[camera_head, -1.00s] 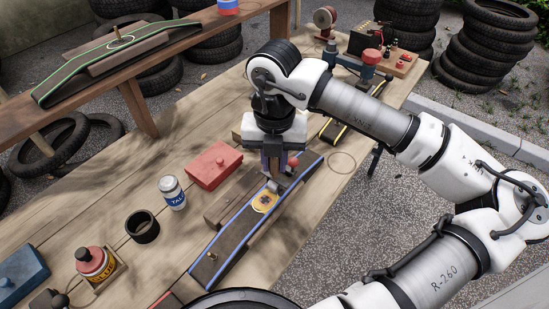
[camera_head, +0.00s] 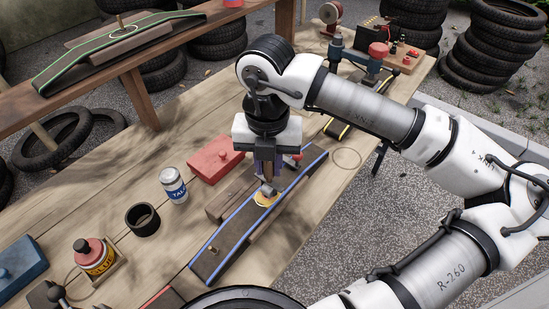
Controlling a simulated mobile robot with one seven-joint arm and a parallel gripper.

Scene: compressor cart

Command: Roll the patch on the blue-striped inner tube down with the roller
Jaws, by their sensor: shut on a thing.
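The blue-striped inner tube (camera_head: 230,237) lies over a wooden block on the workbench, running from lower left to upper right. A yellow patch (camera_head: 264,199) sits on the middle of the tube, partly hidden by the tool above it. My gripper (camera_head: 267,170) points down over the patch and is shut on the roller (camera_head: 268,189). The roller's head is at the patch and seems to touch it. The roller's red-tipped part shows just right of the fingers. The exact contact is too small to make out.
A red box (camera_head: 215,160), a talc can (camera_head: 174,186), a black ring (camera_head: 142,219) and a glue bottle (camera_head: 96,258) stand left of the tube. A green-striped tube (camera_head: 75,64) lies on the upper shelf. A yellow-striped strip (camera_head: 338,130) lies behind right.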

